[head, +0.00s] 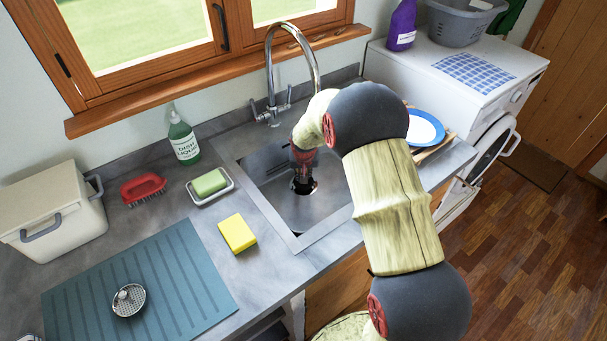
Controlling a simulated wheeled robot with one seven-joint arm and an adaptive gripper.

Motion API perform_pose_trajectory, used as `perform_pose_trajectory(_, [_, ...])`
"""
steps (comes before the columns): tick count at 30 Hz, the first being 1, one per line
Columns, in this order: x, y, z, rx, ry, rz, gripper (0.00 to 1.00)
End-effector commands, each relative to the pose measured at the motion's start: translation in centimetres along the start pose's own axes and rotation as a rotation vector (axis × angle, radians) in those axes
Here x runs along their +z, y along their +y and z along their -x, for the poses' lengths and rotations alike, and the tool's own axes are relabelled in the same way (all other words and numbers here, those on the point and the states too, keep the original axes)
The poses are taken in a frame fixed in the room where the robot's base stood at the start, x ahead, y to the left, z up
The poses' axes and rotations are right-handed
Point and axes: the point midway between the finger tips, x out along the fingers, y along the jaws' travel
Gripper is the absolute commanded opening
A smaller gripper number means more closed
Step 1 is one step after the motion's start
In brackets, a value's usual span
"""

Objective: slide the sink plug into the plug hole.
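The steel sink (336,215) is set into the grey counter below the tap. My gripper (303,186) reaches down into the basin, low over its floor, with dark fingers pointing down. The fingers are small and dark here, so I cannot tell whether they are open or shut, or whether they hold the sink plug. I cannot make out the plug or the plug hole apart from the dark patch at the fingertips. A round perforated metal piece with a knob (129,300) lies on the blue-grey ribbed mat (190,265), well left of the sink.
A chrome tap (270,75) arches behind the basin. A yellow sponge (237,233), a soap dish with green soap (210,184), a red brush (143,189) and a green bottle (183,140) stand left of it. A blue-rimmed plate (424,128) is at the right.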

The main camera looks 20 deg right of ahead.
Motion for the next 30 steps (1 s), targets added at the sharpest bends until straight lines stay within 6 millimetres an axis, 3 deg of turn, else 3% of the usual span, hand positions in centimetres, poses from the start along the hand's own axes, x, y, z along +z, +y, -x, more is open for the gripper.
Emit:
perform_pose_trajectory(28, [0.7,0.0,-2.1,0.0,0.001,0.0,0.0])
perform_pose_trajectory(29, [0.7,0.0,-2.1,0.0,0.001,0.0,0.14])
perform_pose_trajectory(30, [0.7,0.0,-2.0,0.0,0.001,0.0,0.16])
